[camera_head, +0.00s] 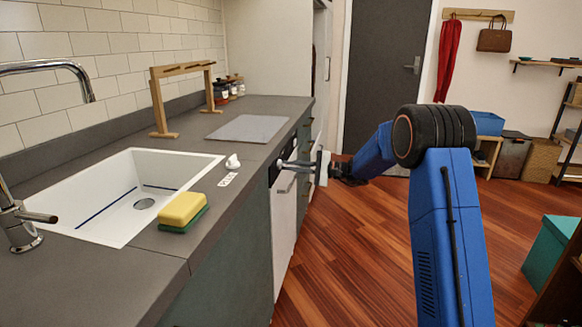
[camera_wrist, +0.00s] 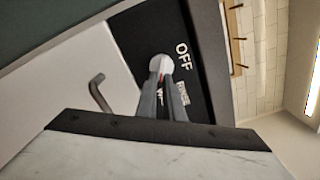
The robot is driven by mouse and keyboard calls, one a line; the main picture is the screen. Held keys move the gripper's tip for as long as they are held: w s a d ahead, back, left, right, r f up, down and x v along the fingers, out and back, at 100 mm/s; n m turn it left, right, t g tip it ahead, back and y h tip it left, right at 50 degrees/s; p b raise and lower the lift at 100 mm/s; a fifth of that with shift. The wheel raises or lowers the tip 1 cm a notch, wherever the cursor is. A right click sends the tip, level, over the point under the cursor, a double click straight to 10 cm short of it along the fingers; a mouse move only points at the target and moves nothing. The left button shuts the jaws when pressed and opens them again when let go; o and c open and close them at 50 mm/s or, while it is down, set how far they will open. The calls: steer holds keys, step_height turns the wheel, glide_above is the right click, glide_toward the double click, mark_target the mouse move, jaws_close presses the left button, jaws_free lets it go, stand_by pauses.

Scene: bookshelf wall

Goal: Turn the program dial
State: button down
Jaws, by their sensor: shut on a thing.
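The program dial (camera_wrist: 160,62) is a pale round knob on a black panel (camera_wrist: 205,60) in the wrist view. The word OFF is printed beside it, with RINSE and another partly hidden word near the fingers. My gripper (camera_wrist: 161,72) is shut on the dial, with its fingers on both sides, and hides part of it. In the head view my gripper (camera_head: 283,164) reaches left to the panel at the top of the white-fronted dishwasher (camera_head: 285,217). The dial is too small to make out there.
A bar handle (camera_wrist: 98,95) sticks out of the door close to my fingers. The grey counter (camera_head: 110,285) above holds a sink (camera_head: 110,232), a sponge (camera_head: 182,209) and a grey board (camera_head: 247,128). The wooden floor (camera_head: 350,260) in front of the dishwasher is clear.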

steer(key=shift+f, duration=0.1)
stand_by(0.4)
steer(key=c, duration=1.9)
jaws_free()
steer(key=shift+o, duration=0.2)
steer(key=shift+d, duration=0.15)
steer(key=v, duration=1.7)
steer(key=shift+d, duration=0.1)
